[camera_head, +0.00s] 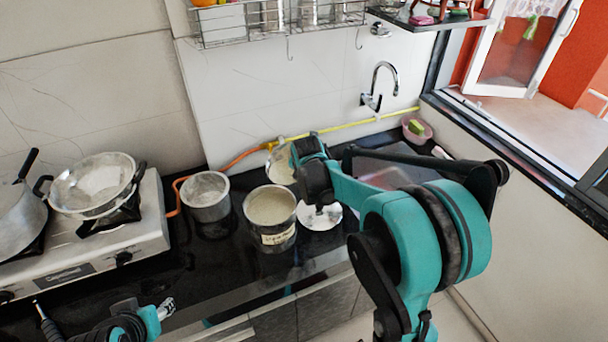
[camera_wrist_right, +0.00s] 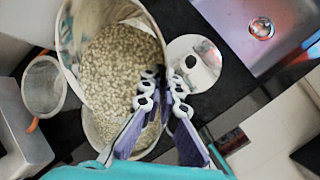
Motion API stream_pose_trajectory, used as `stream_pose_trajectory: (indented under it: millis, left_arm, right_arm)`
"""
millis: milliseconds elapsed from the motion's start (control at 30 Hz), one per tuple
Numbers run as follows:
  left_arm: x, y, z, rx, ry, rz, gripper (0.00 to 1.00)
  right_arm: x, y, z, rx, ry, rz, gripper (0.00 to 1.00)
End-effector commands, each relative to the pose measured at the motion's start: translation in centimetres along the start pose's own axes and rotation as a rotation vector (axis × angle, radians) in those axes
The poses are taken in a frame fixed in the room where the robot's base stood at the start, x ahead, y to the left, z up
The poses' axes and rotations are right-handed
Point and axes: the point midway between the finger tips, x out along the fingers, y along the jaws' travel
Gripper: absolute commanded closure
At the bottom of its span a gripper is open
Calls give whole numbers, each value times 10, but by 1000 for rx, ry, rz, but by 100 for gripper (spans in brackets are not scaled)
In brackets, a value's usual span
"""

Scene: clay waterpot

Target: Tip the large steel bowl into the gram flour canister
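The gram flour canister (camera_head: 278,238) is a steel cylinder with a pale label, upright on the black counter and filled with pale contents. The large steel bowl (camera_head: 270,154) shows behind it, partly hidden by my right gripper (camera_head: 302,172). In the right wrist view the bowl (camera_wrist_right: 68,32) holds pale grainy contents and overlaps the canister (camera_wrist_right: 95,137) below it. My right gripper (camera_wrist_right: 163,92) has its fingers close together at the bowl's rim, apparently gripping it. My left gripper (camera_head: 166,308) is low at the left, away from both; its fingers are not clear.
A steel pot (camera_head: 206,196) stands left of the canister. A stove (camera_head: 110,250) carries a wide pan (camera_head: 94,184) and another pot (camera_head: 18,220). A white disc (camera_head: 320,216) lies right of the canister, near the sink (camera_head: 383,178) and tap (camera_head: 382,82). Bare counter lies in front.

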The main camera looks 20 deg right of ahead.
Motion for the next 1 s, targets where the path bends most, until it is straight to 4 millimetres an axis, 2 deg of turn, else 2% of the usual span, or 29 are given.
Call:
stream_pose_trajectory:
  millis: [533,1000]
  left_arm:
    - [0,0,0,0,0,0,54]
    - [7,0,5,0,0,0,54]
  right_arm:
    - [0,0,0,-2,-4,0,100]
    - [-3,2,-2,-46,-111,-12,100]
